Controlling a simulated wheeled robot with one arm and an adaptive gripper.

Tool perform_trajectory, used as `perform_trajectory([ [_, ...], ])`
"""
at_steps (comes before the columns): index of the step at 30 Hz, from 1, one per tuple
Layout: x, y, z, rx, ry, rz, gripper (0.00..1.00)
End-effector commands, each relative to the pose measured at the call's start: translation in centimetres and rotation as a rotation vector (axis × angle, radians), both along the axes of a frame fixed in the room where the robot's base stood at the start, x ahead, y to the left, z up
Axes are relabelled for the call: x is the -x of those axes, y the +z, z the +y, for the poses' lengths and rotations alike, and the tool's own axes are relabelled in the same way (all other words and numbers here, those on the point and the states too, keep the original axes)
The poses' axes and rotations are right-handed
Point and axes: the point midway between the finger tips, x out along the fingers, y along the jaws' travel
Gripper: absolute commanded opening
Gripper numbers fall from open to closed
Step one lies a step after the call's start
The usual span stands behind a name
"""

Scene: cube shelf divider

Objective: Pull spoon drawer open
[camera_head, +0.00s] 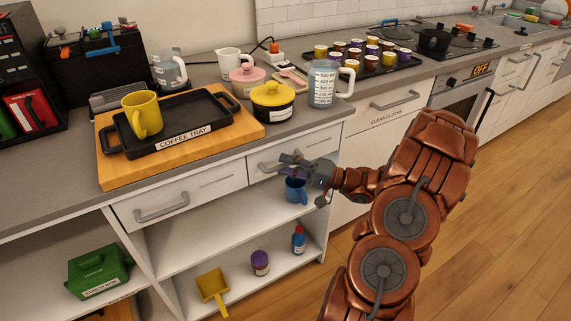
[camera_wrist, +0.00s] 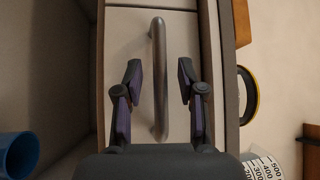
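A white drawer (camera_head: 328,136) sits under the counter, right of another drawer. Its front looks flush with the cabinet, so it is shut. Its small label is too blurred to read for sure. Its grey bar handle (camera_wrist: 158,75) runs between the fingers of my gripper (camera_wrist: 159,80) in the wrist view. The fingers are open, one on each side of the bar, with a gap to each side. In the head view my gripper (camera_head: 290,166) is in front of this drawer and hides part of the handle.
A blue mug (camera_head: 296,191) stands on the shelf just below my gripper. A second drawer (camera_head: 190,196) is to the left. A yellow pot (camera_head: 272,103) and a measuring jug (camera_head: 323,85) stand on the counter above. The wooden floor at right is clear.

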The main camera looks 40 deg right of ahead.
Motion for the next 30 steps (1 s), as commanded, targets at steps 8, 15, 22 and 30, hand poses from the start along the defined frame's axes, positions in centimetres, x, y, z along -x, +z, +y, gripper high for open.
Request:
perform_trajectory([
  [8, -0.56, 0.11, 0.46, 0.001, -0.001, -0.001, 0.39],
  [15, -0.54, 0.12, 0.45, 0.001, -0.001, -0.001, 0.27],
  [22, -0.54, 0.12, 0.45, 0.001, -0.001, -0.001, 0.03],
  [30, -0.53, 0.11, 0.44, 0.001, -0.001, -0.001, 0.00],
])
